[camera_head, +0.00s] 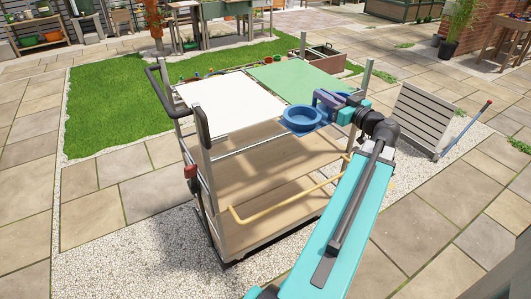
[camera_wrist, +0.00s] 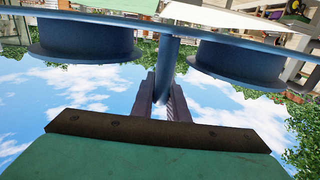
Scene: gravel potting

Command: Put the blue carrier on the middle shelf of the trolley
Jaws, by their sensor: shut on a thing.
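The blue carrier (camera_head: 301,118) is in my gripper (camera_head: 322,102), held out at the trolley's front right side, near top-shelf height. In the wrist view, the carrier (camera_wrist: 84,39) shows two round blue holders on either side of a post. My gripper (camera_wrist: 168,92) is shut on that post. The trolley has a top shelf with a white panel (camera_head: 231,103) and a green panel (camera_head: 297,80). Below it is the wooden middle shelf (camera_head: 262,152), and lower still a wooden bottom shelf (camera_head: 262,205). I cannot tell whether the carrier touches the trolley.
A yellow rail (camera_head: 285,199) runs along the trolley's near side above the bottom shelf. A black handle (camera_head: 176,95) rises at its left end. A slatted grey panel (camera_head: 420,120) stands at right. Gravel and paving surround the trolley.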

